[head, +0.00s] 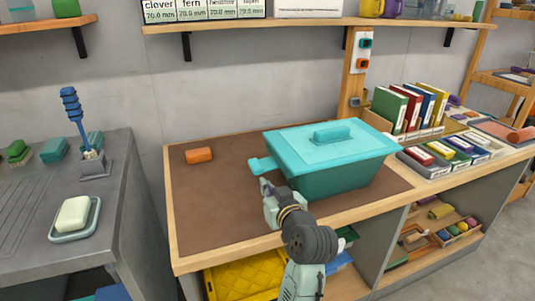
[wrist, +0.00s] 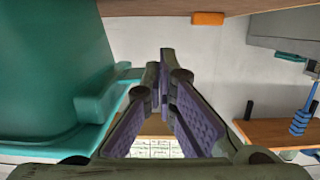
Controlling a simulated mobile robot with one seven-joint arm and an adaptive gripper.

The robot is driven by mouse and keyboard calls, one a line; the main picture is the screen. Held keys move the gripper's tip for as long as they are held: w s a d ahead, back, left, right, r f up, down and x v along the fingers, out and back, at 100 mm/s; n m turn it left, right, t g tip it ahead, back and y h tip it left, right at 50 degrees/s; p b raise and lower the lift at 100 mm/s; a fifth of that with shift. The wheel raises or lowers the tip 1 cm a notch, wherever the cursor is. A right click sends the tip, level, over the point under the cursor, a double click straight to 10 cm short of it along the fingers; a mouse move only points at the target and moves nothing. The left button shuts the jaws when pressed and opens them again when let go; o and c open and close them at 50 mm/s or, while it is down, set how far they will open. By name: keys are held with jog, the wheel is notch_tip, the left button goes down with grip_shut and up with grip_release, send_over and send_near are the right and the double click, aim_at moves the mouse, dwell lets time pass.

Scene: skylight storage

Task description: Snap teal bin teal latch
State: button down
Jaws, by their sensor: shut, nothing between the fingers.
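The teal bin (head: 320,180) stands on the brown mat of the workbench with its lighter teal lid (head: 330,145) on top. The teal latch (head: 262,164) sticks out from the bin's left side, near the lid's rim. In the wrist view the bin (wrist: 45,75) fills the left and the latch (wrist: 110,92) lies just beside my fingers. My gripper (head: 265,184) is just in front of and below the latch in the head view. Its purple-padded fingers (wrist: 163,75) are shut and empty. I cannot tell whether a fingertip touches the latch.
An orange block (head: 199,155) lies on the mat (head: 220,205) at the back left; the mat between is clear. Binders (head: 410,108) and a tray of small boxes (head: 450,150) stand right of the bin. A grey counter (head: 60,185) with a soap dish and blue-handled brush is at left.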

jog(key=shift+b+x, duration=0.45)
jog(key=shift+x, duration=2.05)
jog(key=shift+s+a+r+p, duration=0.1)
jog(key=shift+a+r+p, duration=0.15)
jog(key=shift+r+p, duration=0.4)
jog(key=shift+s+a+r+p, duration=0.1)
jog(key=shift+a+r+p, duration=0.1)
jog(key=shift+r+p, duration=0.4)
notch_tip(320, 180, up, 6)
jog(key=p, duration=0.5)
send_over(258, 173)
jog(key=d, duration=0.3)
jog(key=shift+w+d+r, duration=0.15)
jog(key=shift+w+r, duration=0.1)
jog(key=shift+w, duration=0.1)
jog(key=c, duration=2.3)
grip_release()
jog(key=shift+o, duration=1.1)
